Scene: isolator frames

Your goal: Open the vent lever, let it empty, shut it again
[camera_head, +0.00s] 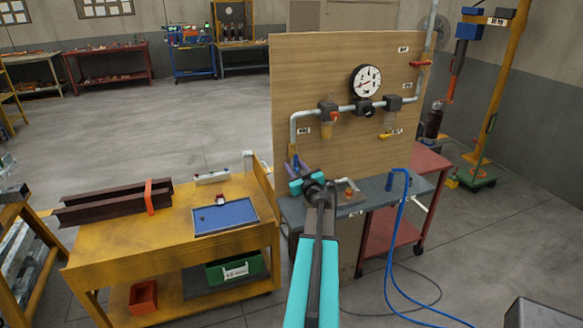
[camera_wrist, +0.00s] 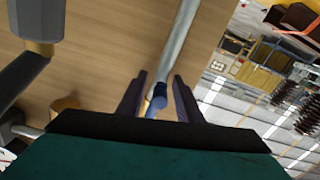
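A plywood board (camera_head: 300,75) carries a grey pipe run (camera_head: 301,113) with a round white gauge (camera_head: 365,81). I cannot read which label marks the vent. My gripper (camera_head: 296,168) is at the board's lower left, by the pipe's lower end. In the wrist view my gripper (camera_wrist: 158,84) is open, with a small blue part (camera_wrist: 157,98) between the fingers; contact is unclear. The gauge reading is too small to tell.
A grey bench top (camera_head: 375,197) below the board holds a blue fitting and hose (camera_head: 404,210). A yellow cart (camera_head: 170,235) with a blue tray (camera_head: 226,216) stands at left. A red cart (camera_head: 385,240) is at right. Open floor lies behind the yellow cart.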

